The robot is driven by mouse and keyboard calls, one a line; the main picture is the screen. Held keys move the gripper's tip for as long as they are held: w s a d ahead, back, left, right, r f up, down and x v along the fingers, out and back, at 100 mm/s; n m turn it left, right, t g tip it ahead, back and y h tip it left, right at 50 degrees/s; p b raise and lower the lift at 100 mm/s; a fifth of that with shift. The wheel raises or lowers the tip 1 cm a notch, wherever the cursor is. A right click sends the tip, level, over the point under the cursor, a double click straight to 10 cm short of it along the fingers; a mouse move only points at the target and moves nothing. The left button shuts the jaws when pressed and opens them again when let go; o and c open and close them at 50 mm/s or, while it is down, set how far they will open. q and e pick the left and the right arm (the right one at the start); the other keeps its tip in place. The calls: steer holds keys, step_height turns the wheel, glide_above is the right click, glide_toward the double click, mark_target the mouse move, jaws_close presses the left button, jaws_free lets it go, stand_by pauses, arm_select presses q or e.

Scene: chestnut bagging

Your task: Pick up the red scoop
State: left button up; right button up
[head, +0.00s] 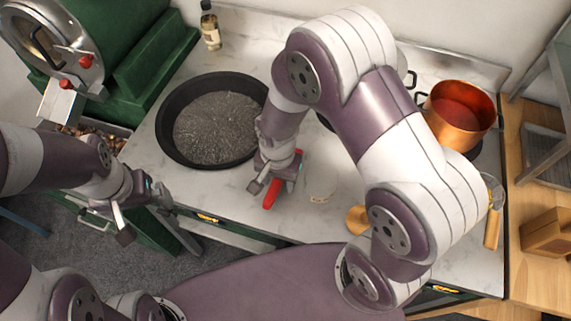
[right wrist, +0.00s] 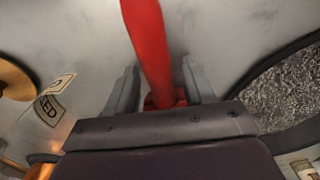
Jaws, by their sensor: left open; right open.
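The red scoop (head: 270,197) lies on the marble counter just right of the black pan; only part of it shows in the head view. My right gripper (head: 272,184) is low over it and hides the rest. In the right wrist view the scoop's red handle (right wrist: 148,45) runs between the two open fingers of my right gripper (right wrist: 158,88), with a gap on each side. My left gripper (head: 110,222) is open and empty, off the counter's front edge at the left.
A black pan (head: 168,146) of dark granular material stands left of my right gripper. A copper pot (head: 449,133) stands at the back right. A wooden-handled tool (head: 492,229) and a small wooden item (head: 358,219) lie on the counter. A green machine (head: 120,45) stands at the left.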

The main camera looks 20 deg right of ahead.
steer(key=shift+w+a, duration=0.1)
jaws_close()
step_height(320, 180, up, 10)
stand_by(0.4)
